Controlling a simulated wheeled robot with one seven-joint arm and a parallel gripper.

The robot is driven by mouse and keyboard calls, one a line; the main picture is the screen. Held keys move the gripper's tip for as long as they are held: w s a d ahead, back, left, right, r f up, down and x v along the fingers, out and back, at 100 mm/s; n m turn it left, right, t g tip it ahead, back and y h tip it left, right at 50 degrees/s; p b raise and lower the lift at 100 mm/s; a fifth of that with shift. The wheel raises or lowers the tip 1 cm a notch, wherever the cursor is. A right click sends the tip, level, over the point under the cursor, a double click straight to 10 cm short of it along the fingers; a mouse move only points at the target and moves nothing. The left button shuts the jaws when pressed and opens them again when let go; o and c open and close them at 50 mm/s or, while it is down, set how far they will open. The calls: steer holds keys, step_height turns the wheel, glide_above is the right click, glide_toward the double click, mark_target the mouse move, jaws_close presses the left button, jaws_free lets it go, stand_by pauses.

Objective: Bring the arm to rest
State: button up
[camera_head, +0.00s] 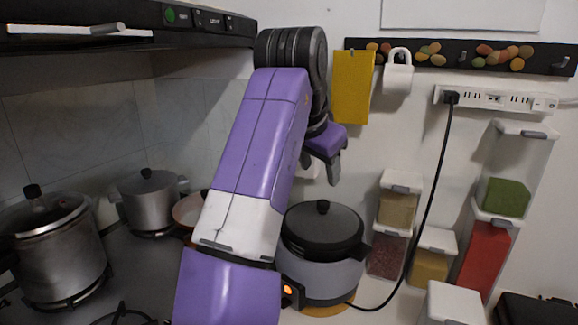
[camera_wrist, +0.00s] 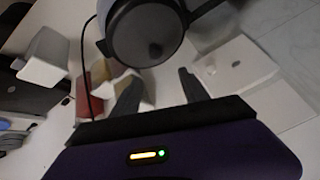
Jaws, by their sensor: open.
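My purple and white arm rises through the middle of the head view, bending at a dark joint near the top. My gripper (camera_head: 325,172) hangs fingers-down in front of the wall, above and behind the rice cooker (camera_head: 322,258) in the picture. In the wrist view my gripper (camera_wrist: 160,88) shows two dark fingers spread apart with nothing between them. It is open and empty. The rice cooker's dark lid (camera_wrist: 145,30) shows beyond the fingers there. Part of the gripper is hidden by the arm in the head view.
Spice dispensers with red (camera_head: 486,255) and green (camera_head: 506,196) contents stand at right. A black cord (camera_head: 431,190) runs to the cooker. Pots (camera_head: 148,200) stand left, under the hood (camera_head: 120,32).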

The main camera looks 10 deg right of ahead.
steer(key=w+d+r+n+t+h, duration=0.35)
steer(key=w+r+t, duration=0.25)
steer(key=t, duration=0.3)
steer(key=s+a+f+n+t+y, duration=0.2)
steer(key=s+f+n+t+y, duration=0.6)
steer(key=s+f, duration=1.3)
steer(key=s+f+g, duration=0.2)
steer(key=s+f, duration=0.3)
steer(key=s, duration=0.6)
steer(key=s+d+f+g, duration=0.1)
steer(key=s+f+g, duration=0.2)
steer(key=s, duration=0.9)
steer(key=s+d+f+g, duration=0.1)
steer(key=s+f+g, duration=0.2)
steer(key=s+f, duration=0.4)
steer(key=s, duration=0.5)
steer(key=shift+m+h, duration=0.25)
